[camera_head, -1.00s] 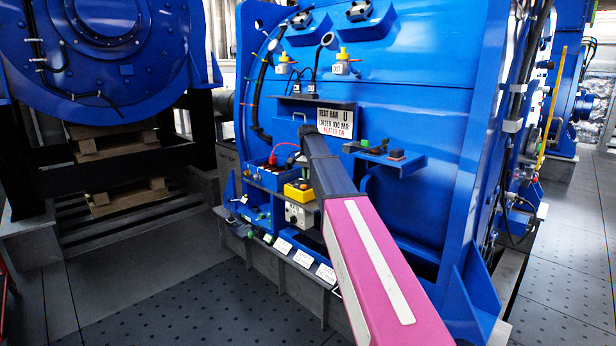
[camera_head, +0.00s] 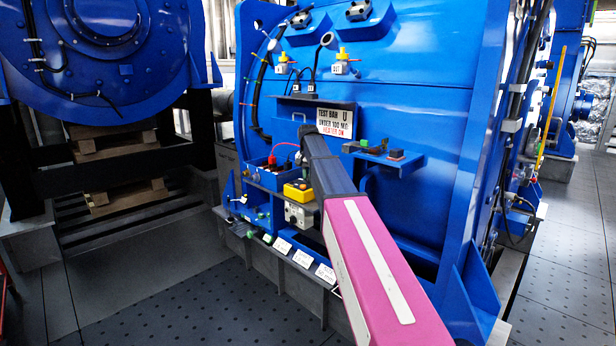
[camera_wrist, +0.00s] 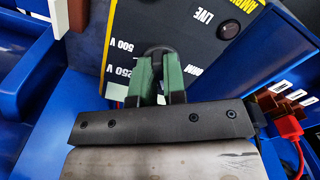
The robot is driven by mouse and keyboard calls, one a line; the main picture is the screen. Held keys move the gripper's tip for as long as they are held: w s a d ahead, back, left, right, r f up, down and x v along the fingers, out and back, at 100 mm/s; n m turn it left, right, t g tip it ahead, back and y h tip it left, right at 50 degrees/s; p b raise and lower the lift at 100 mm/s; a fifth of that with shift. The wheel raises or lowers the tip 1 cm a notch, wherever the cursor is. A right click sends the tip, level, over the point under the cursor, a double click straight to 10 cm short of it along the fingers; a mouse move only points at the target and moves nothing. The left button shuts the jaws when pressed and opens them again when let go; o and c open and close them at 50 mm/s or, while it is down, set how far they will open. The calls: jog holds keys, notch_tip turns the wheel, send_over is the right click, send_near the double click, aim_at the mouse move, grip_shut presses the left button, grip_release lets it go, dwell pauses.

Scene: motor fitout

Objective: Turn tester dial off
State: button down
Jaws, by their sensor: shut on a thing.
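The tester shows in the wrist view as a black panel with yellow edges (camera_wrist: 187,13). It carries upside-down white markings such as "500 V", "250 V" and "LIVE". Its dial (camera_wrist: 156,50) is a dark round knob at the panel's lower middle. My gripper (camera_wrist: 157,62) has its green fingers closed on the dial, one on each side, and they hide most of it. I cannot read the dial's setting for certain. In the head view a small yellow box (camera_head: 298,191), apparently the tester, sits beside my arm. My gripper is hidden there behind the arm.
A blue tray (camera_head: 268,177) with a red lead stands left of the yellow box. A blue shelf (camera_head: 405,166) with small parts is to its right. In the wrist view a red plug (camera_wrist: 289,128) lies at right.

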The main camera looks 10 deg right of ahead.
jog(key=c, duration=1.2)
grip_release()
jog(key=shift+r, duration=0.1)
notch_tip(320, 180, up, 11)
jog(key=shift+f, duration=0.2)
